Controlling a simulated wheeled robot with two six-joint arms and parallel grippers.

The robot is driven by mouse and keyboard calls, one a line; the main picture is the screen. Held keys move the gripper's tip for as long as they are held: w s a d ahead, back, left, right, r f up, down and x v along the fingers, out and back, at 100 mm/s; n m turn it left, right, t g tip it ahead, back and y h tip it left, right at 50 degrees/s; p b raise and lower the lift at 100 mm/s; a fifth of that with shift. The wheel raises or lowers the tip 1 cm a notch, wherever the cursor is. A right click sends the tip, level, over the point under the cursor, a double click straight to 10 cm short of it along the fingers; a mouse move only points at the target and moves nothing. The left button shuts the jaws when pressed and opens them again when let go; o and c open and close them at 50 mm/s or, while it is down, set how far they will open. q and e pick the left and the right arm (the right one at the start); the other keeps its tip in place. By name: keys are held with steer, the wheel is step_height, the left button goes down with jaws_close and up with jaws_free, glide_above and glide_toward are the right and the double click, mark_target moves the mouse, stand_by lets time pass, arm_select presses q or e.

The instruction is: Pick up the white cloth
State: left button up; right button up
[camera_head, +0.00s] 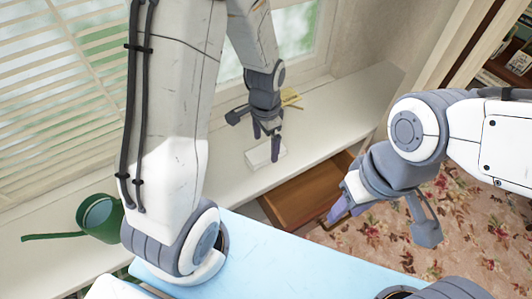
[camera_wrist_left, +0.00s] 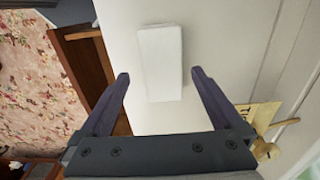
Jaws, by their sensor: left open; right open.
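The white cloth (camera_head: 268,155) is a folded flat block lying on the white windowsill ledge. In the left wrist view the white cloth (camera_wrist_left: 160,62) lies lengthwise, with its near end between the fingertips in the picture. My left gripper (camera_head: 266,143) points down over the cloth, open and with nothing held. My right gripper (camera_head: 340,209) is open, apart from the cloth, over the drawer and rug area to the right.
A green watering can (camera_head: 100,217) stands on the ledge (camera_head: 345,120) at left. An open wooden drawer (camera_head: 305,193) sticks out below the ledge. A yellow item (camera_wrist_left: 258,113) lies near the cloth. Window blinds are behind; floral carpet (camera_head: 470,220) is at right.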

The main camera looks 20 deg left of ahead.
mark_target(266, 150)
arm_select(q)
step_height(266, 150, down, 4)
steer(key=shift+w+f, duration=0.1)
steer(key=shift+w, duration=0.05)
steer(key=c, duration=1.4)
steer(key=shift+o, duration=0.2)
step_height(266, 150, up, 5)
steer(key=shift+w+f, duration=0.1)
steer(key=shift+f, duration=0.1)
steer(key=d+r, duration=0.6)
steer(key=d, duration=0.5)
steer(key=shift+s+d+r, duration=0.25)
steer(key=shift+s+d, duration=0.05)
steer(key=shift+d, duration=0.05)
